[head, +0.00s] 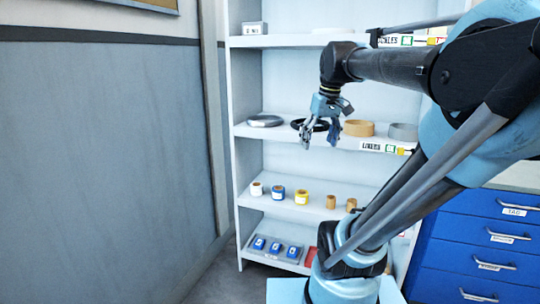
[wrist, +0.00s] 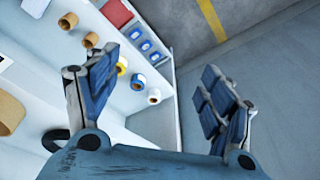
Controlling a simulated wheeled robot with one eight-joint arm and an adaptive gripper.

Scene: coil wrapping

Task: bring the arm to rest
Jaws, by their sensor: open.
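My gripper (head: 319,134) hangs from my bent arm in front of the shelf rack in the head view, pointing down at the height of the middle shelf. In the wrist view my gripper (wrist: 162,105) has its two blue-padded fingers wide apart, with nothing between them. A black ring (head: 298,125) on the middle shelf is partly hidden behind my gripper. I cannot tell from the head view whether the gripper touches it.
The white shelf rack (head: 245,160) holds rings, a tan band (head: 358,128) and several tape rolls (head: 301,197). Blue boxes (head: 275,248) lie on its bottom shelf. Blue drawers (head: 470,245) stand right, a grey wall (head: 100,150) left.

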